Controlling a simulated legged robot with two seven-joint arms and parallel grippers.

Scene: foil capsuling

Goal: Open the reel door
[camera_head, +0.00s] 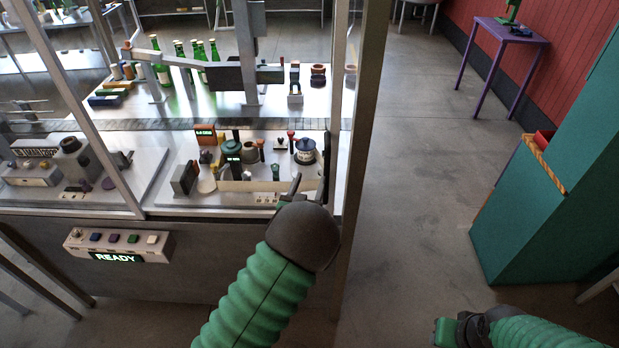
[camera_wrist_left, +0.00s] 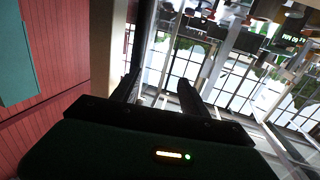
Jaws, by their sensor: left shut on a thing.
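The reel door appears to be the clear panel with a pale metal upright (camera_head: 338,90) at the right end of the machine. A dark upright bar (camera_head: 327,160), apparently its handle, stands at that edge. My left gripper (camera_head: 311,188) is at this bar and is shut on it. In the left wrist view, the dark bar (camera_wrist_left: 147,35) runs up from beside one finger of the gripper (camera_wrist_left: 158,88). The exact contact is partly hidden by my wrist. My right gripper (camera_head: 447,332) is low at the right, away from the machine, and its jaws are unclear.
A control box (camera_head: 118,245) with several buttons shows READY on the machine's front. Bottles (camera_head: 200,60) and small fittings stand inside. A teal cabinet (camera_head: 530,205) and a purple table (camera_head: 510,35) stand to the right. The floor between machine and cabinet is clear.

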